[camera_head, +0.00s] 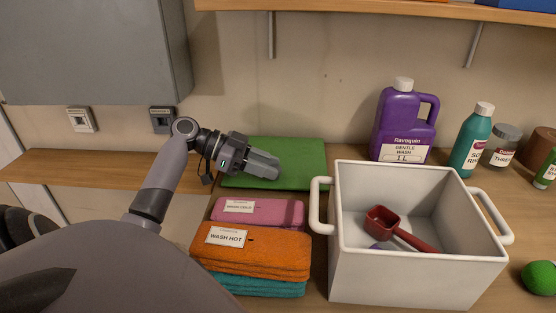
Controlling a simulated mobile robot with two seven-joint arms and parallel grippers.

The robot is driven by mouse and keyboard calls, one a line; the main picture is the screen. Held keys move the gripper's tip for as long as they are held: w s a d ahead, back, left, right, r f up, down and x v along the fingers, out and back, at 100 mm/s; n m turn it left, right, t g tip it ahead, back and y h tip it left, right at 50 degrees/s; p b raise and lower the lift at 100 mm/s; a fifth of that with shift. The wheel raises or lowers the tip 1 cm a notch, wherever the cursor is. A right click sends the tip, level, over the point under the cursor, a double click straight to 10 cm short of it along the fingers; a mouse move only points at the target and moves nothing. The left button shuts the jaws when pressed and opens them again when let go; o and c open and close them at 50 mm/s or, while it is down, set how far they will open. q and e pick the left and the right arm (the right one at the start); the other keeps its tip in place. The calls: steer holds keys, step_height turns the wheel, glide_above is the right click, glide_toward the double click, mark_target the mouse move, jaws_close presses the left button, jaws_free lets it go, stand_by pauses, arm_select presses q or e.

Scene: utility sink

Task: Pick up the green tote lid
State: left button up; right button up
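The green tote lid (298,158) is a flat green panel lying on the wooden counter against the back wall. My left gripper (276,167) is over the front middle of the lid, its fingers pointing right. The gripper and wrist hide part of the lid. The fingers look close together, but I cannot tell whether they are open or shut, or whether they touch the lid. My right gripper is not in view.
A white tote (415,268) with a red scoop (384,221) inside stands right of the lid. Folded pink (277,213) and orange (268,257) towels lie in front of it. A purple jug (404,125) and a teal bottle (472,143) stand behind the tote. A grey cabinet (95,50) hangs upper left.

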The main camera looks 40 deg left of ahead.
arm_select(q)
jaws_close()
steer(key=shift+r, duration=0.1)
step_height(320, 180, up, 12)
steer(key=s+a+b, duration=0.1)
steer(key=s+a, duration=0.3)
steer(key=s, duration=0.4)
steer(key=s+a+b, duration=0.2)
steer(key=s+a, duration=0.2)
steer(key=s, duration=0.4)
steer(key=shift+a, duration=0.3)
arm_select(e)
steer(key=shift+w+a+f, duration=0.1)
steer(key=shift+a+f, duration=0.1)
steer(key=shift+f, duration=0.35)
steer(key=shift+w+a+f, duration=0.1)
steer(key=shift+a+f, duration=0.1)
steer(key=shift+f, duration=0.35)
